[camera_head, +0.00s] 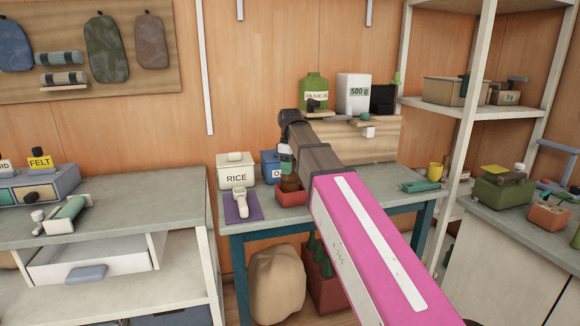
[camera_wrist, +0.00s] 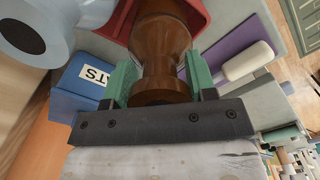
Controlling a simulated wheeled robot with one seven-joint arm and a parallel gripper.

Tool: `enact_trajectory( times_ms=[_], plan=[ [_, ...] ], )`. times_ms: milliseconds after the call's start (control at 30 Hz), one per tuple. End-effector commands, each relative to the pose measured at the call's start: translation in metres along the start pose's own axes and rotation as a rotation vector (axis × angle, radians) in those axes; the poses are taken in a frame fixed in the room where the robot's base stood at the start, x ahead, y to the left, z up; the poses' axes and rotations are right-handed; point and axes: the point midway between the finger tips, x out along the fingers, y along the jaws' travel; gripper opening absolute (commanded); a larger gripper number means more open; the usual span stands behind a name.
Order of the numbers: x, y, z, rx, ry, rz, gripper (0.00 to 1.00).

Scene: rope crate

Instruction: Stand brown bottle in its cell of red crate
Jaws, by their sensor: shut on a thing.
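The brown bottle (camera_wrist: 160,50) is between the green fingers of my gripper (camera_wrist: 163,82), which is shut on its narrow neck end. In the head view the bottle (camera_head: 289,184) is a small brown shape below my gripper (camera_head: 287,158), partly hidden by my arm. A small red open container (camera_head: 292,198), seemingly the red crate, is on the table right under the bottle. Its red wall (camera_wrist: 199,14) shows behind the bottle in the wrist view. The bottle's far end overlaps the container; I cannot tell whether it touches the floor inside. Its cells are hidden.
A blue box (camera_wrist: 82,88) stands close beside the bottle. A purple mat (camera_head: 242,208) with a white scoop (camera_head: 239,200) and a RICE canister (camera_head: 235,169) are to the left. A dark red crate (camera_head: 324,284) with green bottles and a tan sack (camera_head: 277,283) are under the table.

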Motion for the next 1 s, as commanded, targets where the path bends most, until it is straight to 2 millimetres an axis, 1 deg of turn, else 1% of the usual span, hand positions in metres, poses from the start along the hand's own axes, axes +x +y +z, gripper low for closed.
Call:
enact_trajectory(
  times_ms=[1000],
  plan=[
    [0.013, 0.000, 0.000, 0.000, 0.001, 0.001, 0.04]
  ],
)
